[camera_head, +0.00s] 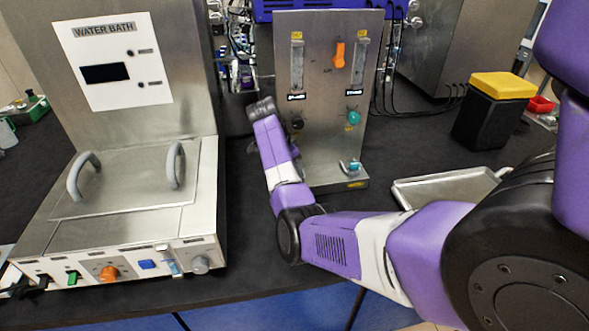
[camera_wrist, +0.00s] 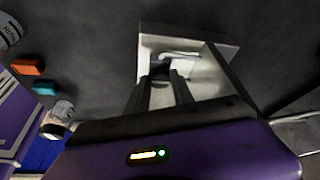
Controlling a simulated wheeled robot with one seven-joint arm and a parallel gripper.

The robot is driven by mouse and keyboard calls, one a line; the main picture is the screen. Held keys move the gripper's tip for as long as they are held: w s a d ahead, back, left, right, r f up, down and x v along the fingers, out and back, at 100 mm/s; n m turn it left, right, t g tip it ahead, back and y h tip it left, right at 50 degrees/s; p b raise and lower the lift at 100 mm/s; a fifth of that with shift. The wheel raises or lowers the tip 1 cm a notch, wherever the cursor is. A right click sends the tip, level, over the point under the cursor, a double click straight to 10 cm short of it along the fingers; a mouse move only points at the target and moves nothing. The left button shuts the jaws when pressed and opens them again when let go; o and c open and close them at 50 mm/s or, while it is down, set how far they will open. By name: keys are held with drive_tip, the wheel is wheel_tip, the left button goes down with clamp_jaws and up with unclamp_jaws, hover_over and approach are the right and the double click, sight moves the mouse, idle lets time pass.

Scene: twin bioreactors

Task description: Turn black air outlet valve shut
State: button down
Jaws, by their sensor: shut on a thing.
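In the head view an upright metal panel (camera_head: 322,100) stands on the dark bench. A black knob (camera_head: 297,123) sits low on its left side, under the left flow tube. My arm reaches up to the panel's left edge and hides its own fingers there. In the wrist view my gripper (camera_wrist: 166,80) has its two dark fingers close together, shut on a small dark part, which looks like the black valve. A bright metal surface lies behind the fingertips. The knob's turn angle is too small to read.
The panel also bears an orange knob (camera_head: 339,55), a teal knob (camera_head: 354,118) and a lower teal valve (camera_head: 350,166). The water bath (camera_head: 120,215) stands left. At right are a metal tray (camera_head: 440,190) and a black bin with a yellow lid (camera_head: 503,86).

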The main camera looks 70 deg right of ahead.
drive_tip(key=c, duration=1.1)
unclamp_jaws()
drive_tip(key=shift+r, duration=0.1)
drive_tip(key=b+v, duration=0.1)
drive_tip(key=v, duration=0.6)
drive_tip(key=shift+r, duration=0.3)
drive_tip(key=shift+a, duration=0.15)
